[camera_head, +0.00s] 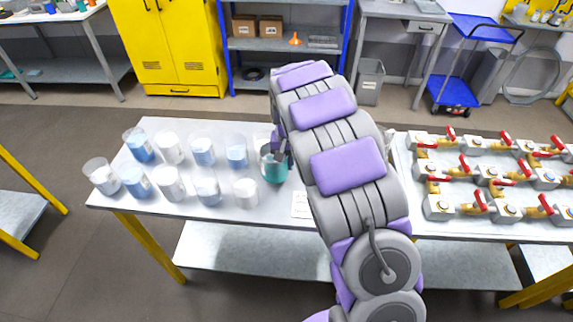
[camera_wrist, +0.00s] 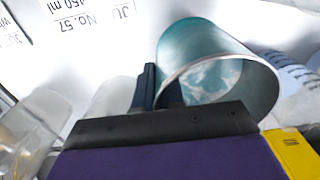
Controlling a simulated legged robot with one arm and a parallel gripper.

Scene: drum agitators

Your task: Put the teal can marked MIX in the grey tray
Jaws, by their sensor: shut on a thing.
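The teal can (camera_head: 273,171) is on the light table among clear beakers, left of my arm. It also shows in the wrist view (camera_wrist: 195,45), tilted in the picture with its open mouth facing the camera and a pale, mottled interior. No MIX marking is readable on it. My gripper (camera_head: 281,143) is at the can's upper rim; in the wrist view its dark fingers (camera_wrist: 160,90) are shut on the can's wall at the rim. Whether the can's base touches the table is unclear. I cannot make out a grey tray; my arm covers part of the table.
Several clear beakers (camera_head: 172,182) with white or blue contents stand close together on the left. Brass valves with red handles (camera_head: 480,203) fill the right side. A white label card (camera_head: 301,205) lies in front of the can.

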